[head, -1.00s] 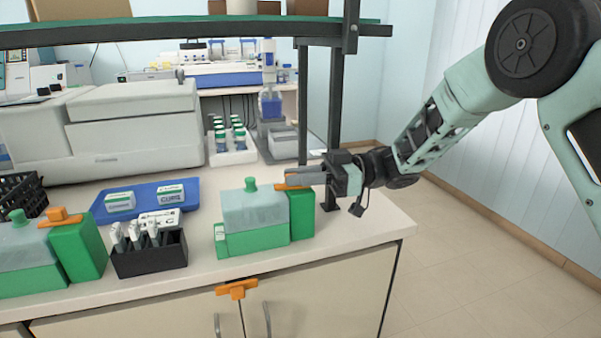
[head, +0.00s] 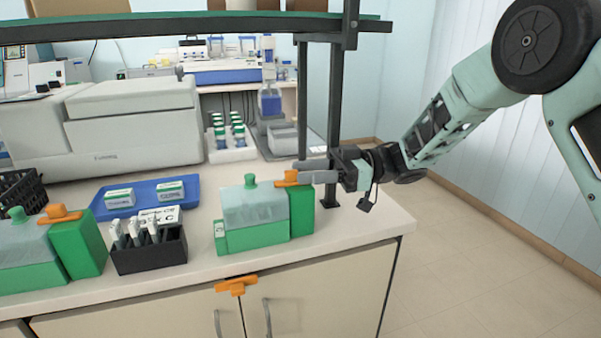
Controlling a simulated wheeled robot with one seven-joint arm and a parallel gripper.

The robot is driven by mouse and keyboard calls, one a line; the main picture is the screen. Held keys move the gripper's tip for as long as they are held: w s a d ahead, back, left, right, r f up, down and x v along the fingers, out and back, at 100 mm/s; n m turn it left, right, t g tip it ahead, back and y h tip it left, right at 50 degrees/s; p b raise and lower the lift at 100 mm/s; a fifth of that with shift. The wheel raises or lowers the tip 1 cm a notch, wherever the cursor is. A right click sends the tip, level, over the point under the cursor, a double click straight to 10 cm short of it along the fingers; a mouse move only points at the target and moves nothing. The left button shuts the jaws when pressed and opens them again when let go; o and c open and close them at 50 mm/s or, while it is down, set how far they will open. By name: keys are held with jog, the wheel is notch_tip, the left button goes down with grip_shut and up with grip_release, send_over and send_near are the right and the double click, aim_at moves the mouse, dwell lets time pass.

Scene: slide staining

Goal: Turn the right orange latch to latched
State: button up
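The right orange latch (head: 291,178) sits on top of the dark green block at the right end of the right staining box (head: 255,235). It has a raised middle, and its bar lies roughly left to right. My gripper (head: 306,171) comes in from the right, level with the latch. Its two grey fingers show a little apart, one behind the other, with their tips at the latch's right side and back. I cannot tell whether they touch it. The box has a translucent lid with a green knob (head: 250,181).
A left staining box (head: 30,275) has its own orange latch (head: 60,214). Between the boxes stand a black holder (head: 150,258) and a blue tray (head: 98,207). A black shelf post (head: 334,110) rises close behind my gripper. Another orange latch (head: 237,285) is on the cabinet front.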

jog(key=w+d, duration=0.2)
jog(key=d, duration=1.3)
jog(key=shift+w+b, duration=0.25)
jog(key=shift+b, duration=0.15)
jog(key=shift+d, duration=0.1)
